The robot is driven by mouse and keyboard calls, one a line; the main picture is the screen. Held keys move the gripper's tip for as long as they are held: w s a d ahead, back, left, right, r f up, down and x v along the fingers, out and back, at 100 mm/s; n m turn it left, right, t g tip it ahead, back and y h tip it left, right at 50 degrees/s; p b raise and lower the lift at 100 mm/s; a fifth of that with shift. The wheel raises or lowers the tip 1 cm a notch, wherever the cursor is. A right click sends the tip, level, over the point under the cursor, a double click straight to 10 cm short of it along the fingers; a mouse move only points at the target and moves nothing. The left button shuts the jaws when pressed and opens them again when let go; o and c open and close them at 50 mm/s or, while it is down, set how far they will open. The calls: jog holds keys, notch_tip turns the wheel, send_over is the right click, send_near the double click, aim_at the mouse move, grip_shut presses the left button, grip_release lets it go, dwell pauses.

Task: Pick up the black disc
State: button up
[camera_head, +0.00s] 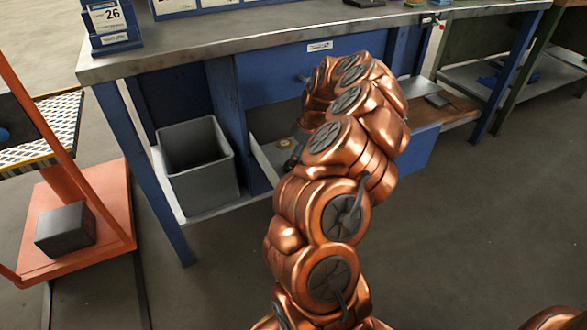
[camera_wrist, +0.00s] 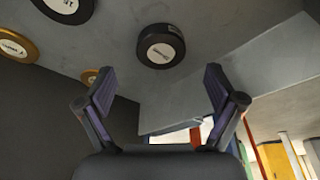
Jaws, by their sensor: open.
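In the wrist view a black disc (camera_wrist: 161,46) with a white label lies on a grey surface (camera_wrist: 215,25), just beyond the fingertips and between them. A second black disc (camera_wrist: 68,8) is cut by the top edge of the wrist view. My gripper (camera_wrist: 160,70) is open and empty, its two fingers apart below the nearer black disc. In the head view my arm reaches down into the workbench, and my gripper is mostly hidden behind it. No black disc can be made out for sure in the head view.
Gold discs (camera_wrist: 18,46) lie left of the black one. One gold disc (camera_head: 284,142) shows in a grey open compartment (camera_head: 262,160) under the blue workbench (camera_head: 290,75). A grey bin (camera_head: 196,165) stands to its left. An orange cart (camera_head: 90,210) is further left.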

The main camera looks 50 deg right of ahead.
jog(key=b+x, duration=0.1)
jog(key=x, duration=0.3)
jog(key=shift+f, duration=0.25)
jog(key=c, duration=1.7)
